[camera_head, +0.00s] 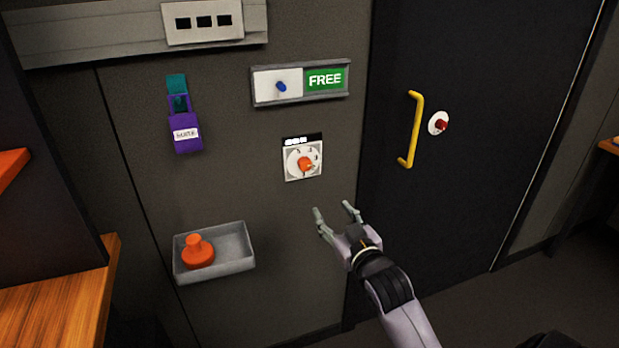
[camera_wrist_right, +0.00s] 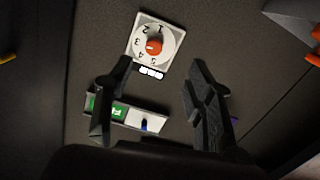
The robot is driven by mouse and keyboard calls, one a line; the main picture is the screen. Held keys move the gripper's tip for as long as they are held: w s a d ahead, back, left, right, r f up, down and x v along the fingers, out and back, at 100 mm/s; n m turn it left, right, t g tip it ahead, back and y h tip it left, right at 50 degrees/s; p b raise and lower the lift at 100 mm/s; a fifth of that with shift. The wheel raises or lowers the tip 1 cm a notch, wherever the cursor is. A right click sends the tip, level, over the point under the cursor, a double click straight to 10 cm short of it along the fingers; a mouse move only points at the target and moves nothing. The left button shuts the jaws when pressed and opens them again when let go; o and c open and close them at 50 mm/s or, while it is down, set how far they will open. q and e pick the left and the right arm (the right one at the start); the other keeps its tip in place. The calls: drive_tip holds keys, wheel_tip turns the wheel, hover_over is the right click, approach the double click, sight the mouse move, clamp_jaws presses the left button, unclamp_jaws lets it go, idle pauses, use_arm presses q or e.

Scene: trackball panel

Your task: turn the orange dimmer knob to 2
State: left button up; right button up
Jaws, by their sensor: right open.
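The orange dimmer knob (camera_head: 305,164) sits on a white dial plate (camera_head: 290,171) on the wall panel, under a small dark label strip. In the right wrist view the knob (camera_wrist_right: 154,46) shows upside down with digits around it. A pale mark on it faces roughly the 3 to 4 side; I cannot tell exactly. My right gripper (camera_head: 333,208) is open and empty, below and a little right of the dial, apart from it. In its wrist view the open fingers (camera_wrist_right: 160,65) have the dial beyond their tips. My left gripper is not in view.
Above the dial is a FREE sign (camera_head: 325,79) with a blue knob (camera_head: 281,87). A purple padlock-like item (camera_head: 186,134) hangs left. Right is a dark door with a yellow handle (camera_head: 414,130).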

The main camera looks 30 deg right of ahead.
wheel_tip(320, 180, up, 2)
use_arm(q)
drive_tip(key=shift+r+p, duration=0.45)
drive_tip(key=shift+p, duration=0.2)
use_arm(e)
approach(307, 166)
drive_tip(key=x, duration=0.8)
drive_tip(key=shift+w+f, duration=0.15)
drive_tip(key=shift+w, duration=0.05)
drive_tip(key=shift+t, duration=0.3)
drive_tip(key=c, duration=1.2)
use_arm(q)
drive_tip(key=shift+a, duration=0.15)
use_arm(e)
drive_tip(key=shift+o, duration=0.2)
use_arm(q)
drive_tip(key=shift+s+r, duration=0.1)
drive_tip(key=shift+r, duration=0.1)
